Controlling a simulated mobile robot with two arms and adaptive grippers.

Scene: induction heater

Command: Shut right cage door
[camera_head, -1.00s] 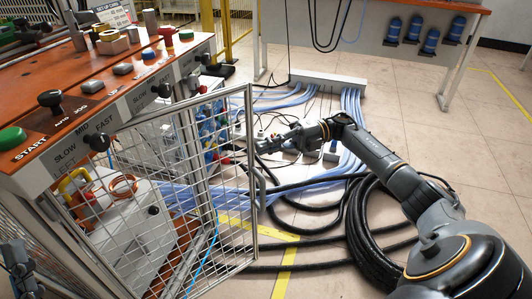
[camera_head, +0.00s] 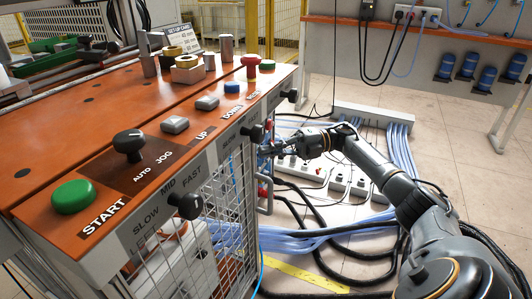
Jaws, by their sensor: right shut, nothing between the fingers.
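The right cage door (camera_head: 236,218) is a silver wire-mesh panel under the front edge of the orange control bench. It now stands close to in line with the cage front. Whether it is fully against its frame cannot be told. Its upright bar handle (camera_head: 266,195) shows at its right edge. My right gripper (camera_head: 268,150) is shut and empty, just above and beside the handle, near the bench front. Contact with the door cannot be made out. My left gripper is out of view.
The orange bench (camera_head: 120,110) carries a green START button (camera_head: 73,196), black knobs and metal parts. Front knobs (camera_head: 186,204) stick out above the mesh. Black hoses (camera_head: 350,270), blue cables (camera_head: 330,234) and power strips (camera_head: 304,168) lie on the floor.

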